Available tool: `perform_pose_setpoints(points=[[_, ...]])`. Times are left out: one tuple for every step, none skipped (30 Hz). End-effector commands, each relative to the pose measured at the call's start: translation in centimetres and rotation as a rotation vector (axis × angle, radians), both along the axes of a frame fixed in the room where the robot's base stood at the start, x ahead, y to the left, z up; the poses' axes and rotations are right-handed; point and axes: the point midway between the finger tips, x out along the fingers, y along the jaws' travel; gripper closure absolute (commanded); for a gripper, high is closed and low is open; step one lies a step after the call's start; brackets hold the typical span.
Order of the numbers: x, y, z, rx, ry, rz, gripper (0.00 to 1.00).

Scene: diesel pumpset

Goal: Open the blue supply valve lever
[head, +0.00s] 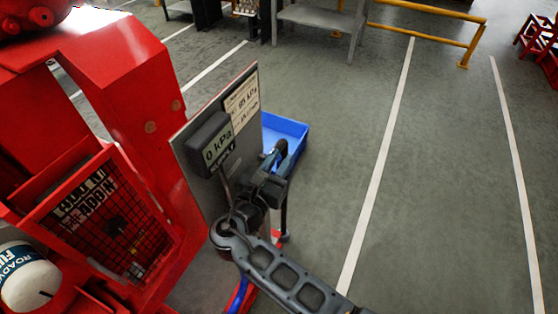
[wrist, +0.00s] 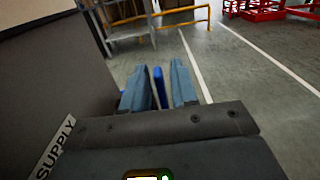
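The blue supply valve lever (wrist: 158,88) shows in the wrist view as a narrow upright blue bar. My gripper (wrist: 164,76) is open, with one finger on each side of the bar. A gap shows between the bar and the right finger; the left finger is very close, and I cannot tell whether it touches. In the head view my gripper (head: 282,157) is at the right side of the grey panel. I cannot make out the lever there, as my gripper and arm cover that area. A SUPPLY label (wrist: 55,148) is at lower left in the wrist view.
The grey panel (head: 185,145) carries a display (head: 216,146) reading 0 kPa. A red machine (head: 120,75) with a mesh guard fills the left. A blue bin (head: 288,126) is behind the panel. Yellow rails (head: 430,37) stand far back.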

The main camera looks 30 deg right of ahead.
Motion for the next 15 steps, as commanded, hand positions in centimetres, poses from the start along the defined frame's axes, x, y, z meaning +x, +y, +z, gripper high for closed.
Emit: perform_pose_setpoints(points=[[-0.01,0.01,0.00,0.000,0.000,0.000,0.77],[-0.01,0.01,0.00,0.000,0.000,0.000,0.80],[-0.01,0.01,0.00,0.000,0.000,0.000,0.84],[-0.01,0.02,0.00,0.000,0.000,0.000,0.87],[-0.01,0.02,0.00,0.000,0.000,0.000,0.90],[-0.01,0.02,0.00,0.000,0.000,0.000,0.94],[-0.01,0.02,0.00,0.000,0.000,0.000,0.97],[-0.01,0.02,0.00,0.000,0.000,0.000,0.99],[-0.01,0.02,0.00,0.000,0.000,0.000,1.00],[-0.01,0.02,0.00,0.000,0.000,0.000,1.00],[-0.01,0.02,0.00,0.000,0.000,0.000,1.00],[-0.01,0.02,0.00,0.000,0.000,0.000,1.00],[-0.02,0.02,0.00,0.000,0.000,0.000,1.00],[-0.02,0.02,0.00,0.000,0.000,0.000,1.00],[-0.02,0.02,0.00,0.000,0.000,0.000,1.00]])
